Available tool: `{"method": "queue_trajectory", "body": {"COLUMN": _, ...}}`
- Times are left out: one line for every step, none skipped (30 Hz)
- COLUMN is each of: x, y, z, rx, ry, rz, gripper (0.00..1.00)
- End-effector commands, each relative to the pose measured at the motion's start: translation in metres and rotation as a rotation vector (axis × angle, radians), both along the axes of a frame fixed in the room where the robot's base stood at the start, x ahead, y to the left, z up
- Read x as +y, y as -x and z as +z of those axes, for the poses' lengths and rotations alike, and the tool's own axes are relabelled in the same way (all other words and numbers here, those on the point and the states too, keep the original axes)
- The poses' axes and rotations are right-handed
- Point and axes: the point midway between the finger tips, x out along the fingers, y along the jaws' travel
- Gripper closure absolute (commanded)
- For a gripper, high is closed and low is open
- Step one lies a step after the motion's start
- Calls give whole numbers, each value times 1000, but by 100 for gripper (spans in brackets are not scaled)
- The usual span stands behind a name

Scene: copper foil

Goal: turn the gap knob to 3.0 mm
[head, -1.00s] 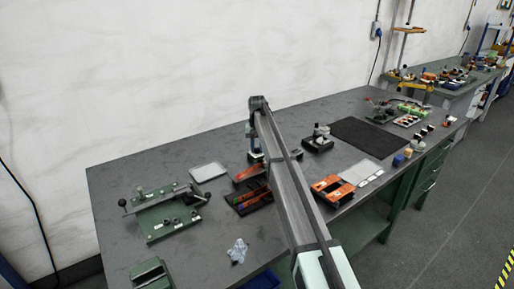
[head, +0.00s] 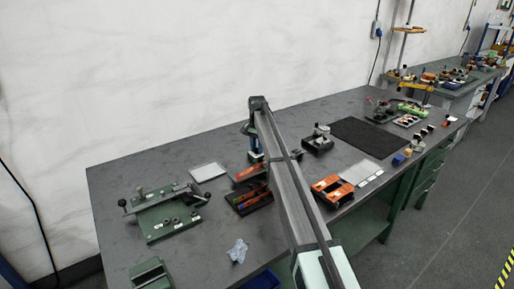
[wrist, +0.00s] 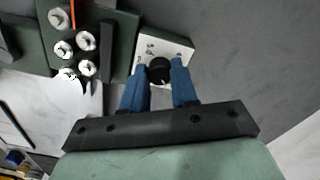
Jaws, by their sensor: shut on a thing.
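The gap knob (wrist: 159,70) is a round black knob on a white plate (wrist: 183,45) with small dark marks, seen in the wrist view. A small light mark shows at the knob's lower edge, but I cannot read the set value. My gripper (wrist: 160,76) has blue fingers, one on each side of the knob, and is shut on it. In the head view my own arm hides the knob, and only a bit of my gripper's end shows beside the arm.
In the wrist view, a dark green block with several white-topped cylinders (wrist: 84,41) lies left of the plate. In the head view, a green fixture with levers (head: 165,212), a pale tray (head: 207,172) and a crumpled wipe (head: 237,251) are on the grey bench (head: 115,185).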

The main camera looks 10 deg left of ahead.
Motion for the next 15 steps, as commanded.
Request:
{"method": "queue_trajectory", "body": {"x": 0, "y": 0, "z": 0, "rx": -1, "ry": -1, "rz": -1, "gripper": 100}}
{"method": "queue_trajectory", "body": {"x": 0, "y": 0, "z": 0, "rx": -1, "ry": -1, "rz": -1, "gripper": 100}}
{"method": "queue_trajectory", "body": {"x": 0, "y": 0, "z": 0, "rx": -1, "ry": -1, "rz": -1, "gripper": 100}}
{"method": "queue_trajectory", "body": {"x": 0, "y": 0, "z": 0, "rx": -1, "ry": -1, "rz": -1, "gripper": 100}}
{"method": "queue_trajectory", "body": {"x": 0, "y": 0, "z": 0, "rx": -1, "ry": -1, "rz": -1, "gripper": 100}}
{"method": "queue_trajectory", "body": {"x": 0, "y": 0, "z": 0, "rx": -1, "ry": -1, "rz": 0, "gripper": 100}}
{"method": "queue_trajectory", "body": {"x": 0, "y": 0, "z": 0, "rx": -1, "ry": -1, "rz": 0, "gripper": 100}}
{"method": "queue_trajectory", "body": {"x": 0, "y": 0, "z": 0, "rx": -1, "ry": -1, "rz": 0, "gripper": 100}}
{"method": "queue_trajectory", "body": {"x": 0, "y": 0, "z": 0, "rx": -1, "ry": -1, "rz": 0, "gripper": 100}}
{"method": "queue_trajectory", "body": {"x": 0, "y": 0, "z": 0, "rx": -1, "ry": -1, "rz": 0, "gripper": 69}}
{"method": "queue_trajectory", "body": {"x": 0, "y": 0, "z": 0, "rx": -1, "ry": -1, "rz": 0, "gripper": 66}}
{"method": "queue_trajectory", "body": {"x": 0, "y": 0, "z": 0, "rx": -1, "ry": -1, "rz": 0, "gripper": 62}}
{"method": "queue_trajectory", "body": {"x": 0, "y": 0, "z": 0, "rx": -1, "ry": 0, "rz": 0, "gripper": 59}}
{"method": "queue_trajectory", "body": {"x": 0, "y": 0, "z": 0, "rx": -1, "ry": 0, "rz": 0, "gripper": 56}}
{"method": "queue_trajectory", "body": {"x": 0, "y": 0, "z": 0, "rx": -1, "ry": 0, "rz": 1, "gripper": 53}}
